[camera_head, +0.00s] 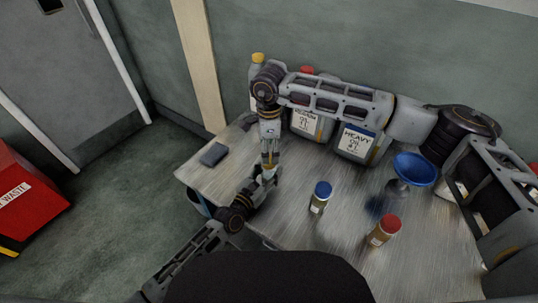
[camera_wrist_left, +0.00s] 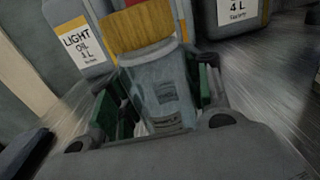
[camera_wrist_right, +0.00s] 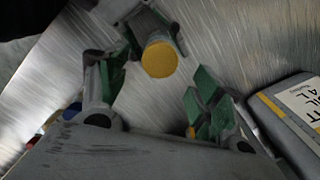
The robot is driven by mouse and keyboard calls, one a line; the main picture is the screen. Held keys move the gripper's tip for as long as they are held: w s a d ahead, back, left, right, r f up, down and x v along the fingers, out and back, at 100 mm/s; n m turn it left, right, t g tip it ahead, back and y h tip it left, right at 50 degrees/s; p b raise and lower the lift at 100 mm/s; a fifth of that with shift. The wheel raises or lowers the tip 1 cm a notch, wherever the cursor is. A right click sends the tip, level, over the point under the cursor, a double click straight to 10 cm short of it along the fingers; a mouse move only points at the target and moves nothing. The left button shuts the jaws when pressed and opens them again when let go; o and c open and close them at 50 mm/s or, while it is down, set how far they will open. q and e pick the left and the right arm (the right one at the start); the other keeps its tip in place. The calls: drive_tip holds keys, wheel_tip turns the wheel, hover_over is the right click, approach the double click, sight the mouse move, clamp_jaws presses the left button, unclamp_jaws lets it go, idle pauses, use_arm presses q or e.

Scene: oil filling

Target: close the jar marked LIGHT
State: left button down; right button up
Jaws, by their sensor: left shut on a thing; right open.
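The grey jar with a yellow lid (camera_wrist_left: 155,85) is upright in my left gripper (camera_head: 262,180), which is shut on it. Its own label is too blurred to read. The yellow lid (camera_wrist_left: 137,34) sits on the jar's top; I cannot tell whether it is tight. The lid also shows from above in the right wrist view (camera_wrist_right: 159,58). My right gripper (camera_wrist_right: 150,103) is open and empty, with the lid just beyond its spread fingers. In the head view it points down from above, close over the jar, and partly hides it.
A blue-lidded jar (camera_head: 321,195) and a red-lidded jar (camera_head: 384,231) stand on the table (camera_head: 290,225). A blue funnel (camera_head: 415,168) is at the right. Oil containers, including one marked HEAVY (camera_head: 357,143), line the wall. A small dark block (camera_head: 213,154) lies at the table's left.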

wheel_tip(320, 180, up, 7)
idle(0.4)
use_arm(q)
drive_tip(key=c, duration=0.6)
unclamp_jaws()
drive_tip(key=shift+s, duration=0.15)
drive_tip(key=shift+v, duration=5.9)
drive_tip(key=shift+a, duration=0.1)
use_arm(e)
drive_tip(key=shift+f, duration=0.1)
